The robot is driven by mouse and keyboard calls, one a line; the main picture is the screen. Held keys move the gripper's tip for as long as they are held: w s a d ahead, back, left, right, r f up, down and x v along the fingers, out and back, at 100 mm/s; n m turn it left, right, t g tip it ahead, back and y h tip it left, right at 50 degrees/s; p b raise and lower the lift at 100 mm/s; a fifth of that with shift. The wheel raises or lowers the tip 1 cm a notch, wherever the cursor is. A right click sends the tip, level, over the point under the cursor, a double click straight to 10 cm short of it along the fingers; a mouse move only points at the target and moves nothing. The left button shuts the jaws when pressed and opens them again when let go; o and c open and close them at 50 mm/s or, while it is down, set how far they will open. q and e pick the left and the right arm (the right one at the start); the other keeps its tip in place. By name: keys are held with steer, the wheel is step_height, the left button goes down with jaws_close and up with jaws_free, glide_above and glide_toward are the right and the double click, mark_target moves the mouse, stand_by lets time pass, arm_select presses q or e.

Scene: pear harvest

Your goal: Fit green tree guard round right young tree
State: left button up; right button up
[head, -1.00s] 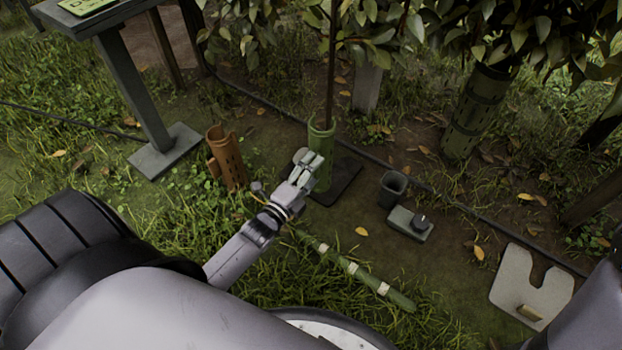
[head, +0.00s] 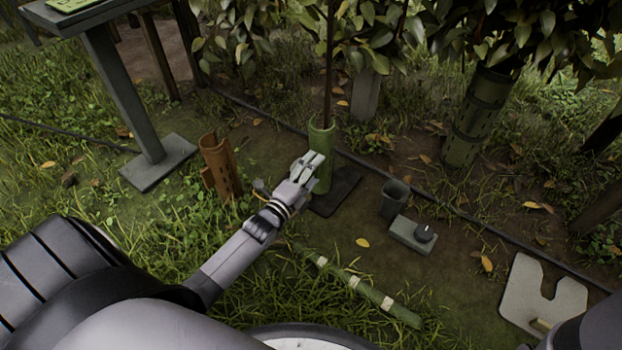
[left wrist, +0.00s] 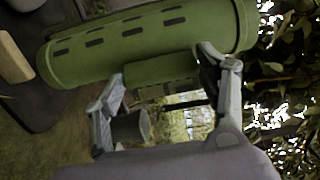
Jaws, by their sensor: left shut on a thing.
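The green tree guard (head: 322,142) is a slotted upright tube in the middle of the head view. The thin trunk of a young tree (head: 330,60) runs down to its open top and appears to stand inside it. My left gripper (head: 313,165) is at the near side of the guard, shut on it. In the left wrist view the guard (left wrist: 150,45) lies across the picture, and the fingers of my left gripper (left wrist: 163,72) hold a green block on its side. The trunk's foot is hidden by the guard. My right gripper is out of view.
A dark mat (head: 338,192) lies under the guard. An orange-brown guard (head: 220,168) stands to the left.

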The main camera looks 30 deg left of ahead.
arm_select(q)
steer(key=w+a+f+b, duration=0.2)
steer(key=w+f+b, duration=0.1)
steer(key=w+b, duration=0.3)
steer(key=shift+w+a+f+b, duration=0.3)
steer(key=shift+w+a+f, duration=0.1)
steer(key=shift+w, duration=0.5)
stand_by(0.4)
steer(key=o, duration=1.3)
